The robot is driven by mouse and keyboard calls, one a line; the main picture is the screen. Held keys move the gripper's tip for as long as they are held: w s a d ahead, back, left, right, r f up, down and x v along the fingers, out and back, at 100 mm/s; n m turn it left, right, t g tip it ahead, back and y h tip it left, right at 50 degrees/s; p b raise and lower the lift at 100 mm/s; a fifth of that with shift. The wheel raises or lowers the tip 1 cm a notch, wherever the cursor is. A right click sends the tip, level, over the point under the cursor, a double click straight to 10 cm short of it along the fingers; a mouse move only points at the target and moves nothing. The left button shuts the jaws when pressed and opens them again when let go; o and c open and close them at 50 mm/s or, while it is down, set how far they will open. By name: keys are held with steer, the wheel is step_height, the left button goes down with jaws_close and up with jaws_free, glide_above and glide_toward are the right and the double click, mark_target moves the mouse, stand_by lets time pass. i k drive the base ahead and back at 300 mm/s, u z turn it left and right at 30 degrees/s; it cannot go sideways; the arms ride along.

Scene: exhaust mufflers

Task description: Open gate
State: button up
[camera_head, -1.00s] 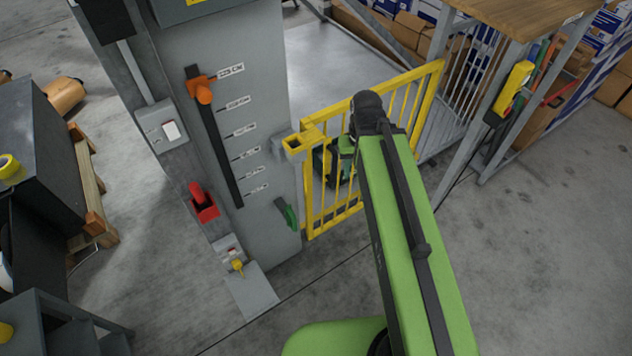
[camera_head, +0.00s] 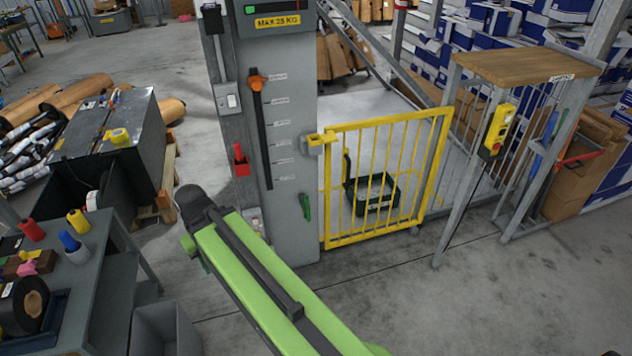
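The yellow barred gate (camera_head: 385,180) stands upright and looks closed, spanning from the grey column (camera_head: 290,130) on its left to the grey railing on its right. A yellow latch piece (camera_head: 322,138) sits at the gate's upper left corner, against the column. My green arm reaches up from the bottom and ends left of the gate, in front of the column's lower left side. My gripper's fingers are hidden behind the arm's end, so I cannot see their state. The arm is apart from the gate in the picture.
Behind the gate a black and green object (camera_head: 375,193) lies on the floor. A wood-topped stand (camera_head: 525,66) with a yellow control box (camera_head: 500,128) is at right. A grey table (camera_head: 75,260) with spools is at left. The floor before the gate is clear.

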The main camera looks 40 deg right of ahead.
mark_target(329, 137)
steer(key=z, duration=0.4)
steer(key=i, duration=0.8)
steer(key=z, duration=0.2)
steer(key=k, duration=0.8)
steer(key=z, duration=0.15)
steer(key=i, duration=1.4)
steer(key=u, duration=0.05)
